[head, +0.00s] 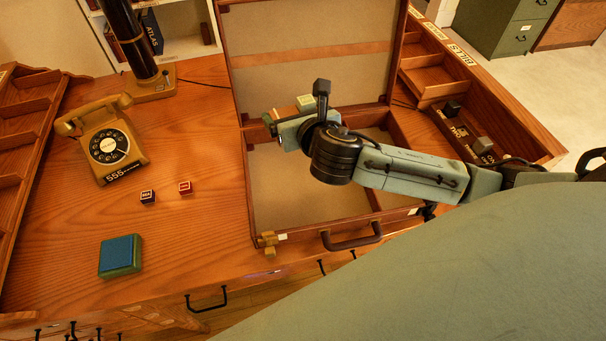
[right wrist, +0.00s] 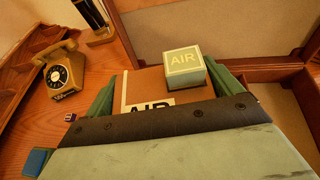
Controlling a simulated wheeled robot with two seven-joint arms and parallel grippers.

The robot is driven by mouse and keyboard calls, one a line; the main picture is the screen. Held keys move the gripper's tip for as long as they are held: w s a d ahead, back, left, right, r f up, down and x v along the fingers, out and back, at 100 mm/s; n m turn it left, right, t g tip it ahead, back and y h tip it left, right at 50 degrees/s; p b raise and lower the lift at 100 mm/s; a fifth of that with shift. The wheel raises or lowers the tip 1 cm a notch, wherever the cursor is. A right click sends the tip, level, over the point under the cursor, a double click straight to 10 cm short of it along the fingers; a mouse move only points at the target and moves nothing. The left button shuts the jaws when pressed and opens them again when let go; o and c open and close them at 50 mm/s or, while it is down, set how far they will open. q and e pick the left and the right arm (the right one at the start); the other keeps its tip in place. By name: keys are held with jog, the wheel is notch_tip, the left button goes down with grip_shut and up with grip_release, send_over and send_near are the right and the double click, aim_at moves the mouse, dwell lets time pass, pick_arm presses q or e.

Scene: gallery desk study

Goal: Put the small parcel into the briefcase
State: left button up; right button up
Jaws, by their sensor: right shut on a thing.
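The open briefcase (head: 312,216) lies on the desk with its lid raised at the back and a beige inside. My right gripper (head: 289,122) is over the back left part of the case. In the right wrist view its fingers (right wrist: 160,88) are shut on the small parcel (right wrist: 143,86), brown with a pale stripe and an AIR label. A small green block with an AIR label (right wrist: 184,60) appears to rest on the parcel; it also shows in the head view (head: 305,102). The parcel's underside is hidden. My left gripper is not in view.
A yellow telephone (head: 108,145), two small cubes (head: 148,196) (head: 185,187) and a blue-topped green box (head: 120,256) stand left of the case. A wooden sorter (head: 470,85) with dark blocks is at right.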

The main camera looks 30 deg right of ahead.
jog(key=w+d+f+h, duration=0.1)
jog(key=d+f, duration=0.1)
jog(key=f, duration=0.2)
jog(key=w+d+f+m, duration=0.1)
jog(key=d+f, duration=0.1)
jog(key=f, duration=0.3)
jog(key=w+d+f+m+h+b, duration=0.1)
jog(key=w+d+f, duration=0.1)
jog(key=f, duration=0.3)
jog(key=shift+d+g+h, duration=0.3)
jog(key=shift+d+g, duration=0.1)
jog(key=shift+d, duration=0.05)
jog(key=shift+f+b, duration=0.95)
jog(key=shift+f, duration=1.35)
jog(key=shift+f, duration=0.2)
jog(key=o, duration=0.9)
jog(key=shift+c, duration=0.2)
